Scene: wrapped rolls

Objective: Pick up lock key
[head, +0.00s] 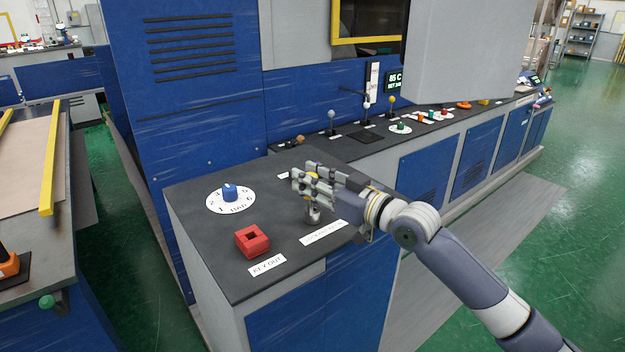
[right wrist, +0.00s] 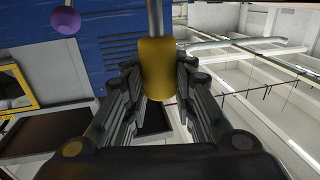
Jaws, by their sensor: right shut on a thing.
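My right gripper (head: 307,186) is over the front end of the dark countertop, its fingers shut on the yellow head of the lock key. In the right wrist view the yellow head (right wrist: 157,70) sits between my right gripper's fingers (right wrist: 157,88), with a grey metal shaft (right wrist: 155,18) running from it. In the head view only a little yellow (head: 309,197) shows among the fingers. A metal cylinder (head: 313,213) is right below; I cannot tell if the key is seated in it. My left gripper is not in view.
A red block (head: 252,241) with a square hole stands behind a "KEY OUT" label (head: 268,265). A blue knob (head: 229,191) sits on a white numbered dial. Levers (head: 366,106) and coloured buttons line the counter further back. A grey box (head: 470,55) hangs above it.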

